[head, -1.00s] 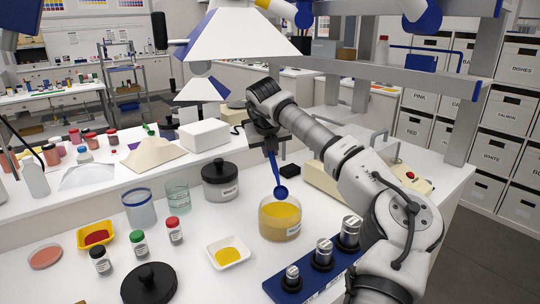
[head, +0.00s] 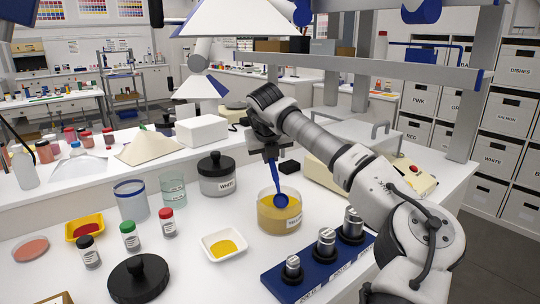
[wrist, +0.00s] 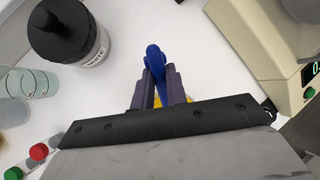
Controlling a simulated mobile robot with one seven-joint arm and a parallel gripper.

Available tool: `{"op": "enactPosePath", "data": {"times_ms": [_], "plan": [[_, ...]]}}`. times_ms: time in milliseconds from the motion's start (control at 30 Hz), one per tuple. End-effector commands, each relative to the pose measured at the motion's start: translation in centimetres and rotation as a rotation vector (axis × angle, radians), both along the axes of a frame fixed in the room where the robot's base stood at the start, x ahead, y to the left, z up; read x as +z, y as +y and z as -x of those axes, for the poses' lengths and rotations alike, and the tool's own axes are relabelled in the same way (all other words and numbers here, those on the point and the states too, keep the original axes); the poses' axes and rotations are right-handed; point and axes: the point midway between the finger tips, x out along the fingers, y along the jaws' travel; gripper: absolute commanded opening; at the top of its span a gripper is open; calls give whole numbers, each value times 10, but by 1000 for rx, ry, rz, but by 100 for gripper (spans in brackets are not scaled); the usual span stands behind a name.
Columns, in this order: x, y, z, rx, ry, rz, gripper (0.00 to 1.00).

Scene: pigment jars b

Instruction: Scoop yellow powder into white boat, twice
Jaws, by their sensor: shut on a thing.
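My gripper (head: 271,152) is shut on the handle of a blue scoop (head: 280,199), which points down. The scoop's bowl is inside the mouth of the open glass jar of yellow powder (head: 280,222), at about the powder's surface; I cannot tell whether it touches or holds powder. The white boat (head: 208,239) sits left of the jar with a small heap of yellow powder (head: 226,247) in it. In the wrist view the blue scoop (wrist: 154,56) is between the fingers (wrist: 158,84), and only a sliver of yellow shows below.
A lidded jar marked white (head: 217,180) stands behind the boat. A black lid (head: 140,283) lies at front left, near small capped bottles (head: 130,238). A blue block with metal weights (head: 318,262) stands right of the boat. A balance (head: 325,182) is behind my arm.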

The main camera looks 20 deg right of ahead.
Motion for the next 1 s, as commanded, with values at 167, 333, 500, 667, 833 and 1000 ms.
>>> {"op": "enactPosePath", "data": {"times_ms": [167, 333, 500, 667, 833, 1000], "plan": [[-16, 0, 3, 0, 0, 0, 0], [-23, 0, 7, -1, 0, -1, 0], [-27, 1, 11, 0, 0, -1, 0], [-27, 1, 12, 0, 0, 0, 0], [-27, 1, 12, 0, 0, 0, 0], [-27, 1, 12, 0, 0, 0, 0]]}}
